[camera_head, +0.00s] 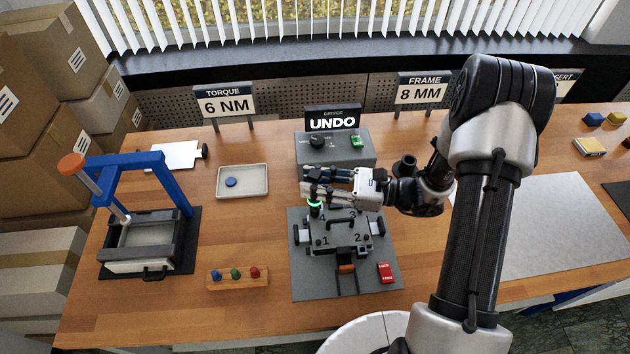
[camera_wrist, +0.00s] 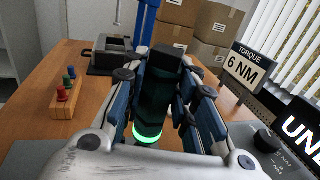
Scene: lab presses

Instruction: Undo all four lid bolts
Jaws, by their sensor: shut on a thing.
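My gripper (camera_head: 312,184) is shut on a dark driver tool (camera_wrist: 153,95), which has a glowing green ring at its lower end. In the head view this ring shows over the back left corner of the lid (camera_head: 340,230), by the number 4. The lid is a dark grey block with a handle and corners marked 1 to 4, on a grey mat (camera_head: 301,281). Dark bolt heads show near 1 and 2. The tool's tip and the bolt at 4 are hidden, so I cannot tell whether they touch. The driver box (camera_head: 356,153) behind shows UNDO.
A red tag (camera_head: 385,272) and an orange-handled latch (camera_head: 346,268) are at the lid's front right. A wooden rack (camera_head: 238,279) with coloured knobs, a tray (camera_head: 243,194) with a blue disc and a blue-framed press (camera_head: 148,240) stand left. A pale mat (camera_head: 560,230) lies right.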

